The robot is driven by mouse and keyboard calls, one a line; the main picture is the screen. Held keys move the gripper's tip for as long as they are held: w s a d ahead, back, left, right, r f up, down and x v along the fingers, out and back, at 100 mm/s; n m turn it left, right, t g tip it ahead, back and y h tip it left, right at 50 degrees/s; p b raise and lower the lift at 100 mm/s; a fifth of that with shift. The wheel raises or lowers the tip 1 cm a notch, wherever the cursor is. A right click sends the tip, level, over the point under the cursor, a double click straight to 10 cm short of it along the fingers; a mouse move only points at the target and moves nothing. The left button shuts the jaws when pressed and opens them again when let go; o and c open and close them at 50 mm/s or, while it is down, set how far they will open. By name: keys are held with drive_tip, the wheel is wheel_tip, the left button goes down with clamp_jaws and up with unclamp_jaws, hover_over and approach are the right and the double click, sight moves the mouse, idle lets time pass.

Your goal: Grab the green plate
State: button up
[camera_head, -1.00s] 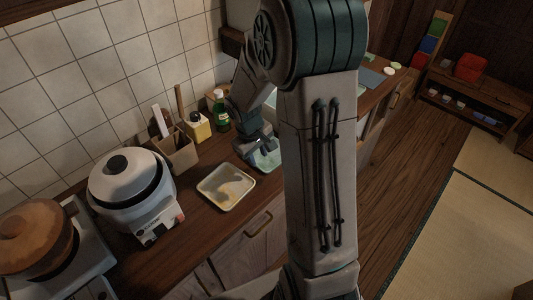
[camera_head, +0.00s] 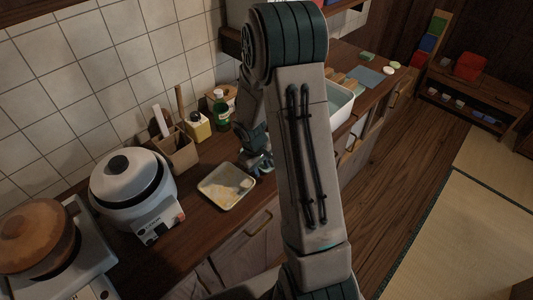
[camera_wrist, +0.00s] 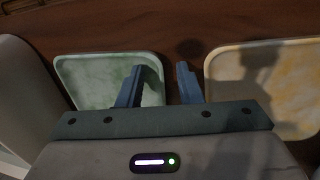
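The green plate (camera_wrist: 92,82) is a pale green square dish with a raised rim, at the left in the wrist view. My gripper (camera_wrist: 161,68) is open over its right side. In that view the left finger overlaps the plate and the right finger lies past its right rim, with the rim between them. I cannot tell how high the fingertips are or whether they touch it.
A yellowish square plate (camera_head: 227,187) lies close by; it is at the right in the wrist view (camera_wrist: 270,85). A rice cooker (camera_head: 130,185), utensil holder (camera_head: 174,152), yellow bottle (camera_head: 198,127) and green bottle (camera_head: 220,115) stand along the counter. A sink basin (camera_head: 341,101) lies beyond my arm.

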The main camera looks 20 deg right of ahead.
clamp_jaws()
